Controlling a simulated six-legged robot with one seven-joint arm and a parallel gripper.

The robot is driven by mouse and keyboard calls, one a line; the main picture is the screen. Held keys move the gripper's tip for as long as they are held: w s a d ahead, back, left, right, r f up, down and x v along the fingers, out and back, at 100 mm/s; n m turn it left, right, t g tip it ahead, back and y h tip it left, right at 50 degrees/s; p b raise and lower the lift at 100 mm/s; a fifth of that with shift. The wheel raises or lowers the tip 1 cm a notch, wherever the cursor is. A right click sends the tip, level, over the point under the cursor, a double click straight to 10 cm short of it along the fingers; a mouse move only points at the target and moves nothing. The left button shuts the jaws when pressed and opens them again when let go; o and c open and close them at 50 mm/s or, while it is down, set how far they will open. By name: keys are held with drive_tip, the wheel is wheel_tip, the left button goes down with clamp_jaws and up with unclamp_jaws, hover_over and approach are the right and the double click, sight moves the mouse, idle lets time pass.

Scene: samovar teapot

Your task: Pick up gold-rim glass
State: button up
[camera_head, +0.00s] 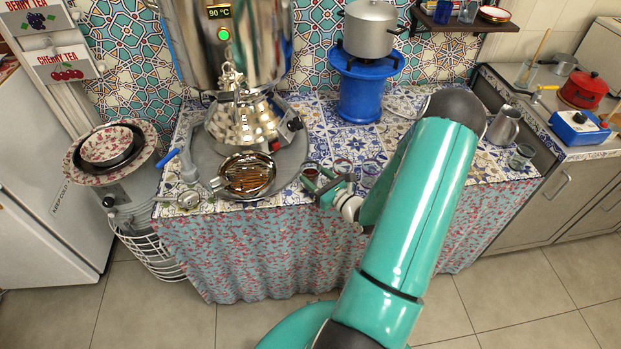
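Several small glasses stand in a row near the front edge of the tiled counter: a left glass (311,170) with dark red contents, a middle glass (342,165) and a right glass (371,167). They are too small here to tell which has a gold rim. My gripper (317,187) is at the counter's front edge, close to the left and middle glasses and overlapping them in the picture. Its finger gap is not clear, and I cannot tell whether it touches a glass. My teal arm hides part of the counter to the right.
A pot (370,28) sits on a blue stove (362,85). A metal pitcher (504,126) and a clear glass (521,156) stand at the right. The floor in front is clear.

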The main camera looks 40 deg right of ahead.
drive_tip(key=shift+c, duration=0.9)
drive_tip(key=shift+r, duration=0.2)
